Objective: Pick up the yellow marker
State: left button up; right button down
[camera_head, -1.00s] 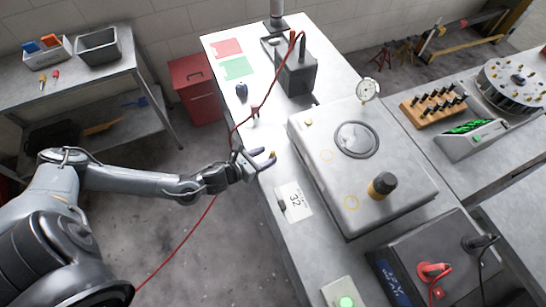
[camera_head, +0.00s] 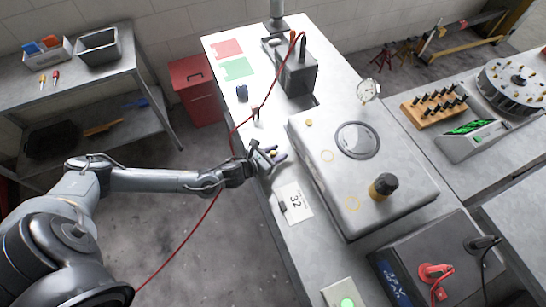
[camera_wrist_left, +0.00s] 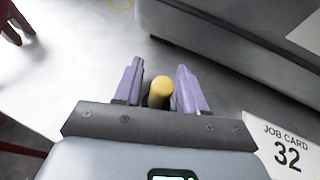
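The yellow marker (camera_wrist_left: 160,92) shows in the left wrist view as a round yellow end between the two purple fingers of my left gripper (camera_wrist_left: 160,85). The fingers are apart, one on each side of it, with narrow gaps visible; I see no firm grip. In the head view the left gripper (camera_head: 279,155) is low over the left edge of the bench, and a small yellow spot of the marker (camera_head: 273,154) shows at its fingers. The marker's lower part is hidden. My right gripper is not in view.
The job card (camera_head: 295,201) lies on the bench just in front of the gripper. A large grey metal housing (camera_head: 330,190) stands close to its right. A red cable (camera_head: 233,135) hangs past the left wrist. A dark blue object (camera_head: 242,91) sits farther back.

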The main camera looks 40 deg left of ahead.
pick_arm(q)
grip_shut()
